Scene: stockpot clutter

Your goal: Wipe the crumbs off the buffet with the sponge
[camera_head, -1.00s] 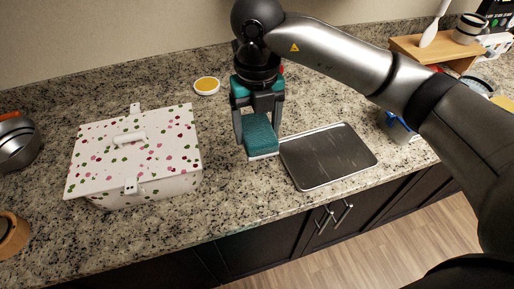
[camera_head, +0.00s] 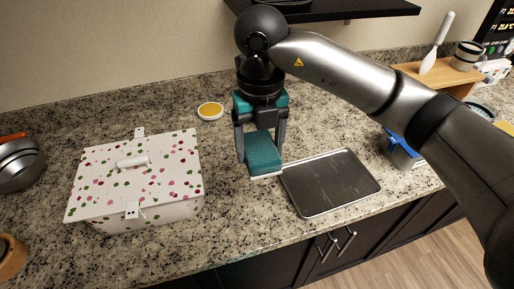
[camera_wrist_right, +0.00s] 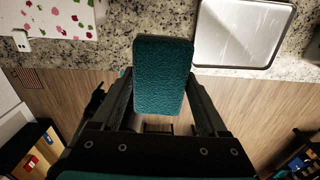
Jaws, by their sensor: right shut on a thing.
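The sponge (camera_head: 263,155) is a block with a teal top and a pale underside. My right gripper (camera_head: 260,148) is shut on it, with a finger on either side. The sponge is at the counter between the spotted box and the metal tray; I cannot tell whether it touches the stone. In the right wrist view the sponge (camera_wrist_right: 162,75) sticks out beyond the fingers. The buffet top (camera_head: 240,218) is speckled granite, and I cannot pick out crumbs against its pattern. My left gripper is not in view.
A white spotted box (camera_head: 110,175) stands left of the sponge. A dark metal tray (camera_head: 330,183) lies close on its right. A small yellow-filled dish (camera_head: 210,111) is behind. A blue-and-white item (camera_head: 402,148) and a wooden stand (camera_head: 435,75) are right. A black shelf (camera_head: 340,10) hangs above.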

